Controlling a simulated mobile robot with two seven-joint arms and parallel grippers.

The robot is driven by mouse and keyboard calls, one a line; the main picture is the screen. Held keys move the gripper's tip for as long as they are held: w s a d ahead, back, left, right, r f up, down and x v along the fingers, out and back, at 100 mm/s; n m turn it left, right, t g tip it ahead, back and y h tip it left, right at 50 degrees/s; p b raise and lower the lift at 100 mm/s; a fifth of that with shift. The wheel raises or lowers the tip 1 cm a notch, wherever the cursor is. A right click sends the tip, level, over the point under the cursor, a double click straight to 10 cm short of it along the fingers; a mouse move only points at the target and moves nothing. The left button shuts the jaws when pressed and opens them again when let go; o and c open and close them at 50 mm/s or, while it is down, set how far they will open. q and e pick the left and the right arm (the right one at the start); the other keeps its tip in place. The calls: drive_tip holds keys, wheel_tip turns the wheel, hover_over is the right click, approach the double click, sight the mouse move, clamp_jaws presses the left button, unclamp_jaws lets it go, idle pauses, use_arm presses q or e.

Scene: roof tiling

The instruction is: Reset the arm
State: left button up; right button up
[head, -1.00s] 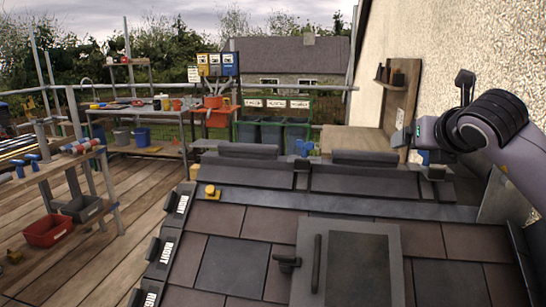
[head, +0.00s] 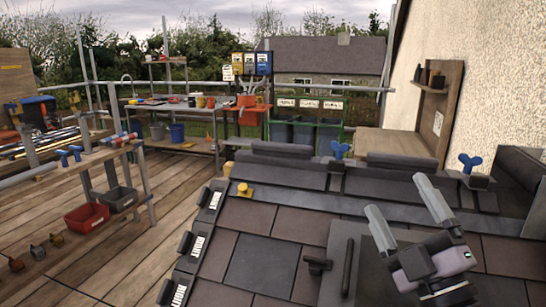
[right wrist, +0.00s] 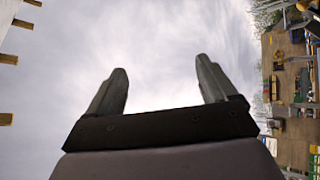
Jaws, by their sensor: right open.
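My right gripper (head: 397,195) is raised above the dark tiled roof (head: 262,262), in front of the grey framed hatch (head: 395,235). Its two pale fingers stand apart and point up, with nothing between them. In the right wrist view the open fingers (right wrist: 161,66) point at cloudy sky. The gripper and its wrist cover part of the hatch. My left gripper is not in view.
A rough pale wall (head: 490,85) rises at the right. A rack with a red bin (head: 87,217) stands left on the wooden deck (head: 125,250). The air above the roof's left part is clear.

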drive_tip(key=s+d+f+m+g+h, duration=0.2)
drive_tip(key=d+f+m+g+h, duration=0.15)
drive_tip(key=f, duration=0.35)
drive_tip(key=s+d+f+m+g+h, duration=0.25)
drive_tip(key=f+m+h, duration=0.2)
drive_tip(key=f, duration=0.35)
drive_tip(key=s+d+f+m+g+h, duration=0.25)
drive_tip(key=f+m+g, duration=0.2)
drive_tip(key=f, duration=0.25)
drive_tip(key=s+a+f+m+g+y, duration=0.2)
drive_tip(key=s+a+f+g+y, duration=0.15)
drive_tip(key=s+f+g, duration=0.85)
drive_tip(key=w+a+f+t+y, duration=0.1)
drive_tip(key=a+f+t+y, duration=0.1)
drive_tip(key=f+t, duration=0.7)
drive_tip(key=shift+w+a+f+p, duration=0.15)
drive_tip(key=shift+a+p, duration=0.3)
drive_tip(key=shift+a, duration=0.2)
drive_tip(key=shift+n, duration=0.25)
